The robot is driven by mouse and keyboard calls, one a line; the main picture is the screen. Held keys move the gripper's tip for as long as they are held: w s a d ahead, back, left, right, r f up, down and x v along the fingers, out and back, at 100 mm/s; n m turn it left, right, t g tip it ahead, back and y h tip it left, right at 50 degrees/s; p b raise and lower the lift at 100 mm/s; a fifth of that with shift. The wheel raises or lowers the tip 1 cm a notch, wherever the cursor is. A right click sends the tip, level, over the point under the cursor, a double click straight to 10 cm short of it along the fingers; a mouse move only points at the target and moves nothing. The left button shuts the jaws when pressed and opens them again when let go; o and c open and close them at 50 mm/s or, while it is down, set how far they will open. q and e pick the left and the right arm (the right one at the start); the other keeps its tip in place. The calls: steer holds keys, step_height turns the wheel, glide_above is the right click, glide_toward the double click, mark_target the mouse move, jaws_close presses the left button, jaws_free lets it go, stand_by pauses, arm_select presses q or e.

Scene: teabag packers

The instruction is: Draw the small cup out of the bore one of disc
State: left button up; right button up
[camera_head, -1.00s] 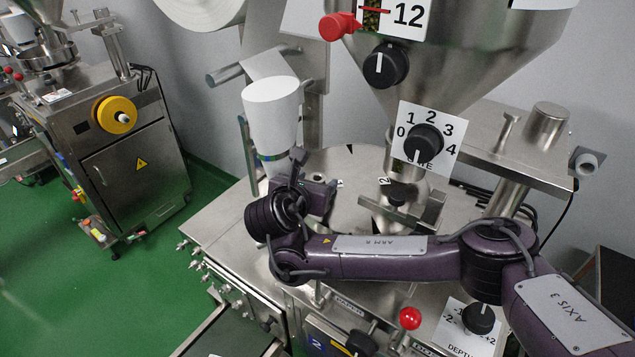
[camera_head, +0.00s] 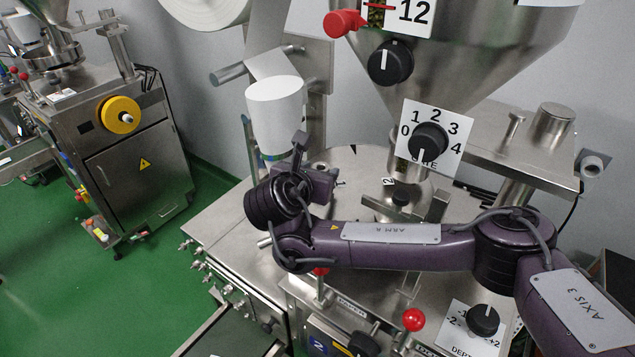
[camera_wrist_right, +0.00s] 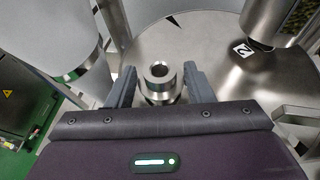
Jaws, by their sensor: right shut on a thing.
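The small cup (camera_wrist_right: 160,74) is a shiny steel ring-like piece with a dark hollow, seen from above in the right wrist view. My right gripper (camera_wrist_right: 160,88) has one finger on each side of it and is shut on it. The cup stands in front of the round steel disc (camera_wrist_right: 218,62). Its lower end is hidden by my gripper body, so I cannot tell whether it is clear of bore one. In the head view my right gripper (camera_head: 320,182) is over the left part of the disc (camera_head: 352,162); the cup is hidden there. My left gripper is not in view.
A "2" label (camera_head: 389,182) marks the disc near the steel outlet under the hopper (camera_head: 470,50). A white paper-wrapped tube (camera_head: 275,115) stands close behind my right wrist.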

step_height(320, 180, up, 17)
steer(key=b, duration=0.5)
steer(key=shift+r+b, duration=0.15)
steer(key=shift+b, duration=0.15)
